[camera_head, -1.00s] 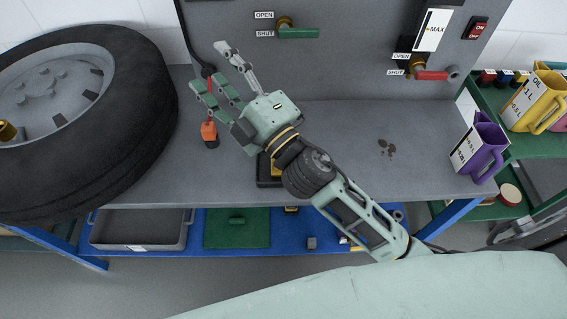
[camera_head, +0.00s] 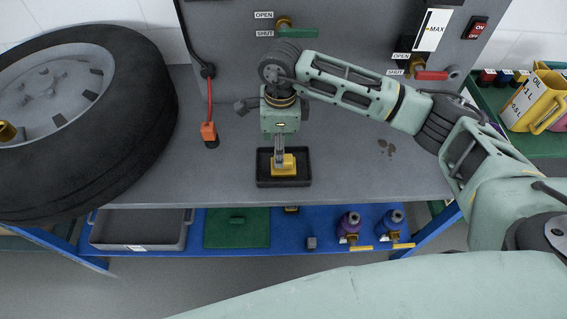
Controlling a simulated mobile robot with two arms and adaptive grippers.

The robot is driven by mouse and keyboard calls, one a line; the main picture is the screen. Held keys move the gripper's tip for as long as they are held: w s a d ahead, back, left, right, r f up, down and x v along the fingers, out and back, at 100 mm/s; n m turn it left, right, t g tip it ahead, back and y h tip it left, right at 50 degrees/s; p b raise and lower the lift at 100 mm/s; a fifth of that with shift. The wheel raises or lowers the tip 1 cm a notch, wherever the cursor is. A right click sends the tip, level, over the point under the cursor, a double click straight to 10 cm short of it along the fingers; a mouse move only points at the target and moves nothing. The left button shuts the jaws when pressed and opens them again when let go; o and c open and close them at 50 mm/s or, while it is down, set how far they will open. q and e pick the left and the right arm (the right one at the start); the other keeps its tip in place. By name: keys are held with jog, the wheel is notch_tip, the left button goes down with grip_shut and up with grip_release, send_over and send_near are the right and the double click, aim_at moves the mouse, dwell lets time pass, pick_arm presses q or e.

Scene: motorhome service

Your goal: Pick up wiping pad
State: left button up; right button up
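The wiping pad (camera_head: 284,168) is a small yellow block with a raised yellow part on top. It sits in a black tray (camera_head: 263,182) on the grey bench, near the front edge. My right gripper (camera_head: 279,160) comes in from the right and points down over the tray. Its fingertips are at or just behind the top of the pad; I cannot tell whether they touch it. The fingers line up one behind the other, so their opening is hidden. My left gripper is out of view.
A large tyre (camera_head: 128,120) lies on the bench at left. An orange connector (camera_head: 209,131) hangs near it. A dark stain (camera_head: 386,149) marks the bench to the right. Valves and a panel stand behind. A yellow jug (camera_head: 538,100) is at far right.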

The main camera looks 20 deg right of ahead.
jog(key=shift+w+d+f+p, duration=0.1)
jog(key=shift+d+f+p, duration=0.2)
jog(key=shift+f, duration=0.25)
jog(key=shift+d+f+p, duration=0.15)
jog(key=shift+d+f, duration=0.15)
jog(key=shift+f, duration=0.2)
notch_tip(320, 180, down, 4)
jog(key=shift+d+f+p, duration=0.1)
jog(key=shift+f+p, duration=0.05)
jog(key=shift+p, duration=1.1)
jog(key=shift+f, duration=0.6)
jog(key=c, duration=0.9)
